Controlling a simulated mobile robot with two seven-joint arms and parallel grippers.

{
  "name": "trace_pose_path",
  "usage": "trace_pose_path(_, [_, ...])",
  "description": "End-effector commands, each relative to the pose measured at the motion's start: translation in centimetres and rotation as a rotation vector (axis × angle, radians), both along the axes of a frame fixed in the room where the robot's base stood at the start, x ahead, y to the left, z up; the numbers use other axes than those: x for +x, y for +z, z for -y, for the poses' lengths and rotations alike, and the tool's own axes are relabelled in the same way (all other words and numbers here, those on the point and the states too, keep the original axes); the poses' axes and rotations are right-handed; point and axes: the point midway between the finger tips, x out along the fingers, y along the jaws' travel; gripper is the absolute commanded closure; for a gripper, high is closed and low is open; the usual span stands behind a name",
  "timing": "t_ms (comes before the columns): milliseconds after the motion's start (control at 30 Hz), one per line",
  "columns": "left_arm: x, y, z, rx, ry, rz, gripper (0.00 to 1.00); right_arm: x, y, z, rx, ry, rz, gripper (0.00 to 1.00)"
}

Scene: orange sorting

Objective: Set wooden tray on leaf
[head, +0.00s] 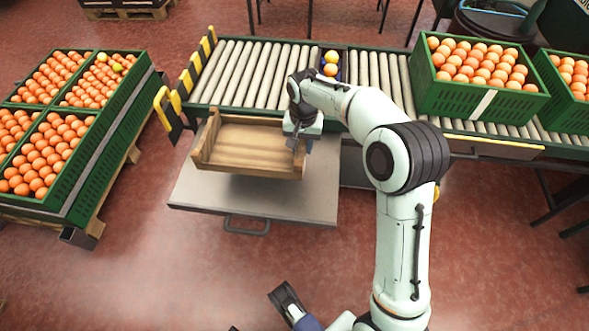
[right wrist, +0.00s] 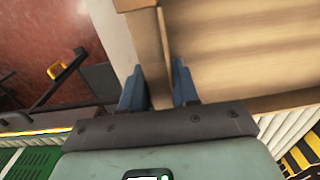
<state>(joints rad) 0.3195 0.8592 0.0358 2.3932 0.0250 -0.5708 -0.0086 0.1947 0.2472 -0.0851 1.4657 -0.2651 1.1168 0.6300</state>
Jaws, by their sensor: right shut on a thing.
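The wooden tray (head: 250,133) is a shallow, empty brown box with raised sides. It lies over the grey leaf (head: 270,205), a flat panel with a front handle at the near side of the conveyor. A shadow shows under the tray's near edge; I cannot tell if it touches the leaf. My right gripper (head: 298,143) is shut on the tray's right side wall. In the right wrist view, the blue fingers (right wrist: 158,85) straddle that wall, with the tray floor (right wrist: 230,50) to the right. My left gripper (head: 285,298) shows partly at the bottom, away from the tray; its jaw state is unclear.
The roller conveyor (head: 240,75) runs behind the leaf, with a yellow-black striped guard (head: 195,65) at its left end. Green crates of oranges (head: 478,100) stand on the conveyor at right. Stacked orange crates (head: 115,125) stand at left. The leaf's near part is bare.

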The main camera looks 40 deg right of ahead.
Motion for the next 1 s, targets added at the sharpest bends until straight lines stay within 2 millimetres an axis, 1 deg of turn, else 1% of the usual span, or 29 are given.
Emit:
trace_pose_path(33, [0.6, -0.8, -0.3, 0.008, 0.007, 0.014, 0.56, 0.0, -1.8, 0.0, 0.002, 0.000, -0.004, 1.00])
trace_pose_path(100, [1.3, -1.2, -0.7, 0.016, 0.013, 0.032, 0.56, 0.0, -3.4, 0.0, 0.002, 0.001, -0.003, 1.00])
trace_pose_path(233, [1.9, -1.8, -1.1, 0.027, 0.022, 0.046, 0.56, 0.0, -5.4, 0.0, 0.001, 0.001, -0.002, 1.00])
trace_pose_path(367, [2.0, -2.0, -1.3, 0.031, 0.026, 0.050, 0.56, 0.1, -6.2, 0.0, 0.000, 0.001, 0.001, 1.00])
trace_pose_path(467, [1.6, -2.6, -1.4, 0.031, 0.026, 0.033, 0.56, 0.0, -7.4, -0.1, 0.001, 0.002, -0.001, 1.00])
trace_pose_path(600, [0.0, -4.1, -1.6, 0.028, 0.028, -0.019, 0.56, 0.0, -10.1, -0.1, 0.001, 0.002, -0.002, 1.00])
trace_pose_path(700, [-0.8, -4.7, -1.7, 0.027, 0.028, -0.046, 0.56, 0.1, -11.4, 0.0, 0.000, 0.002, 0.000, 1.00])
trace_pose_path(800, [-1.2, -4.9, -1.7, 0.026, 0.028, -0.059, 0.56, 0.0, -11.9, 0.0, 0.001, 0.002, 0.001, 1.00])
trace_pose_path(1000, [-1.2, -4.8, -1.7, 0.026, 0.028, -0.059, 0.56, 0.0, -11.8, -0.1, 0.001, 0.003, 0.001, 1.00])
